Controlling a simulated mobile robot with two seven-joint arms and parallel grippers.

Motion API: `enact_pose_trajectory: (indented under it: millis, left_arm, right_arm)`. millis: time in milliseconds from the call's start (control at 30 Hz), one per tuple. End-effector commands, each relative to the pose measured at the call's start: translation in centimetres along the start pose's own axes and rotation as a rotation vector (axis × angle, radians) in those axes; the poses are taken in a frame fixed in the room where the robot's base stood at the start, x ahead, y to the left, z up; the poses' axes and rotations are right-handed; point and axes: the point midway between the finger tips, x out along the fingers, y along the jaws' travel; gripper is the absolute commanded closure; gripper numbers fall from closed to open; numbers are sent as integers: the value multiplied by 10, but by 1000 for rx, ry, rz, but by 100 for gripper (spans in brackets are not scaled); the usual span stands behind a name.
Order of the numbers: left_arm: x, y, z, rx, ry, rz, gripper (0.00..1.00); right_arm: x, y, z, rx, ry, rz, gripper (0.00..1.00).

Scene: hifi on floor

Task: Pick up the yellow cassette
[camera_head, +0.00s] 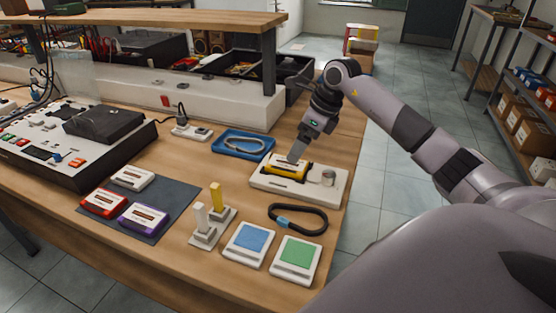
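The yellow cassette (284,170) lies on a white tray-like base (316,189) near the table's right edge. It has a dark band and a pale top. My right gripper (297,158) points down at the cassette, with its tip at or just above the top of it. The fingers overlap the cassette in this view, so I cannot tell whether they touch it or how far apart they are. My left gripper is not in view.
A blue tray with a cable (264,144) is behind left. A black cable loop (297,229) and blue (249,242) and green (297,253) pads are in front. White, red and purple cassettes lie on a dark mat (174,209). A shelf (160,19) overhangs the back.

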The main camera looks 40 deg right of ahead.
Motion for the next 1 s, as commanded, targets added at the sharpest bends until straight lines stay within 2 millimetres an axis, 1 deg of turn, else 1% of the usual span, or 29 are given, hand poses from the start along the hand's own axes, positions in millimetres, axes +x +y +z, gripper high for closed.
enact_pose_trajectory:
  millis: [33, 233, 400, 500, 600, 800, 867, 900, 1000]
  left_arm:
    - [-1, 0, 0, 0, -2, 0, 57]
    - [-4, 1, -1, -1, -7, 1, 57]
    - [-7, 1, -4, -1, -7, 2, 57]
    - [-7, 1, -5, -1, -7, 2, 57]
    - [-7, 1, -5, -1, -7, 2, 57]
    - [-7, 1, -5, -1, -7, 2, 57]
    - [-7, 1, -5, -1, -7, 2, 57]
    - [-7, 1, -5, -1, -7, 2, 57]
    - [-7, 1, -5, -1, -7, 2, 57]
  right_arm:
    - [6, 1, 0, 1, 1, 5, 2]
    - [27, 2, 1, 1, 0, 6, 2]
    - [51, 2, 2, 2, 0, 7, 2]
    - [62, 2, 2, 0, -1, 4, 2]
    - [67, 2, 2, 0, -1, 4, 2]
    - [67, 1, 2, -1, -1, 2, 2]
    - [67, 1, 2, -1, -1, 2, 22]
    - [67, 1, 2, -1, -1, 2, 35]
    - [67, 1, 2, -1, -1, 2, 63]
